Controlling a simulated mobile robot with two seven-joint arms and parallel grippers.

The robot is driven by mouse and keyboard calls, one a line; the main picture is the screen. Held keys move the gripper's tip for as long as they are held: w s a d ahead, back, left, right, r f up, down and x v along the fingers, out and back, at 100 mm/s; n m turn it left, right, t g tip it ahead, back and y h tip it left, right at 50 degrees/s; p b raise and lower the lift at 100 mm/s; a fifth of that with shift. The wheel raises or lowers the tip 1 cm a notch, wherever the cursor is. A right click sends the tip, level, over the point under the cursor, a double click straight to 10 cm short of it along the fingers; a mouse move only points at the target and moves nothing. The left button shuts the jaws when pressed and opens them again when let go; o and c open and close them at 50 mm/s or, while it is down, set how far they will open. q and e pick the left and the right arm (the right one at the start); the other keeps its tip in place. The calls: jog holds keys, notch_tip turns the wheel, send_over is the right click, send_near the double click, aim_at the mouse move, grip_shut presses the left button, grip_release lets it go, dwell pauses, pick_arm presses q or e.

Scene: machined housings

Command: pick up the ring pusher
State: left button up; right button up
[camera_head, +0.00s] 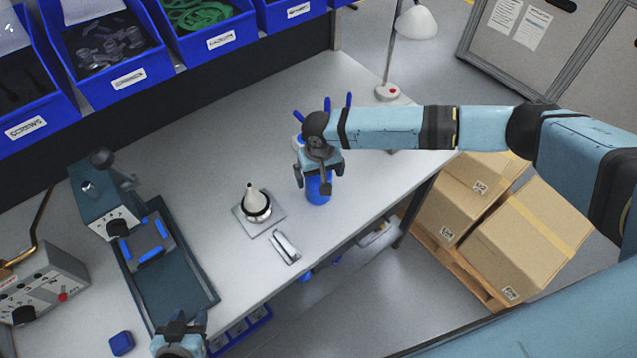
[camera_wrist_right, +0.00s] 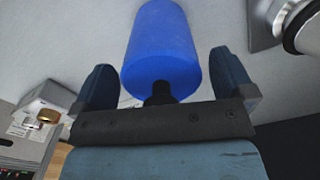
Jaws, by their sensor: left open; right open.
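The ring pusher, a blue cylinder (camera_head: 318,190), stands on the bench under my right gripper (camera_head: 316,178). In the right wrist view the blue cylinder (camera_wrist_right: 162,45) lies between the two spread fingers of my right gripper (camera_wrist_right: 163,75), with a gap on each side. A short dark piece shows at its near end. The right gripper is open and holds nothing; it partly hides the pusher in the head view. My left gripper (camera_head: 181,330) is open and empty at the bottom left, near the dark tray.
A pale cone with a dark ring (camera_head: 256,205) stands on a square plate left of the pusher. A small metal part (camera_head: 285,247) lies near the front edge. Blue-handled tools (camera_head: 349,101) stand behind my right arm. A press-like fixture (camera_head: 150,250) is at left.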

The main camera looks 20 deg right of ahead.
pick_arm(q)
jog(key=shift+a+r, duration=0.15)
jog(key=shift+a, duration=0.1)
jog(key=shift+s+d, duration=0.1)
jog(key=shift+s, duration=0.15)
pick_arm(e)
jog(key=c, duration=0.9)
jog(key=shift+c, duration=0.2)
jog(key=shift+r, duration=0.1)
